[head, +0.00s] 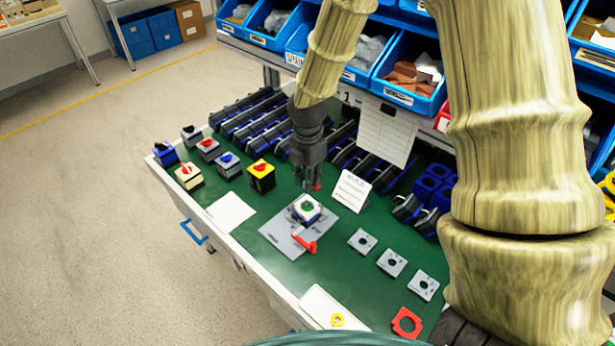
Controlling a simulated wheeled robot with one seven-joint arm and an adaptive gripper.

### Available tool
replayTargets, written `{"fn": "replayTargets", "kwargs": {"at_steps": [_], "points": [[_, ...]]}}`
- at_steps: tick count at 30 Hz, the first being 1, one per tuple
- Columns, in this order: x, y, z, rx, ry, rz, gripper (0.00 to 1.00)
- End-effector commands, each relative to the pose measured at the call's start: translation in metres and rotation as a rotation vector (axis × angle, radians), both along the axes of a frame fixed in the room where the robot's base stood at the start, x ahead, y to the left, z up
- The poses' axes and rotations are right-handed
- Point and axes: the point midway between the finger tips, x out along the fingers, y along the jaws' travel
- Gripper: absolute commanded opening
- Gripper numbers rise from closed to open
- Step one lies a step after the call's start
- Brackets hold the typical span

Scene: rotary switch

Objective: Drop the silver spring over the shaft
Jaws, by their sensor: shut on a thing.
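My gripper (309,184) points down above the grey fixture plate (276,231), just above and behind the switch body. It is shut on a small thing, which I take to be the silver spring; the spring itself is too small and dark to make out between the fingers. The switch body (307,209), white on top with a blue side and a green centre, sits on the plate. The shaft at its middle is too small to make out. A red handle (306,245) lies on the plate in front of the switch body.
Finished switches (262,176) stand at the left on the green mat. Square grey plates (393,262) lie to the right, a red plate (406,322) at the front. A white card (352,190) stands behind the fixture. Blue bins (410,75) line the back.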

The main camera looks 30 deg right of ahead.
Motion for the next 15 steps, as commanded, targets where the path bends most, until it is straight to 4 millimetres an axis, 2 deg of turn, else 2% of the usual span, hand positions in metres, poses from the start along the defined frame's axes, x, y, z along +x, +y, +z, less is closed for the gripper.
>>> {"fn": "replayTargets", "kwargs": {"at_steps": [2,15], "points": [[0.0,0.0,0.003,0.001,0.0,0.003,0.12],[0.0,0.0,-0.032,0.0,0.0,0.005,0.12]]}}
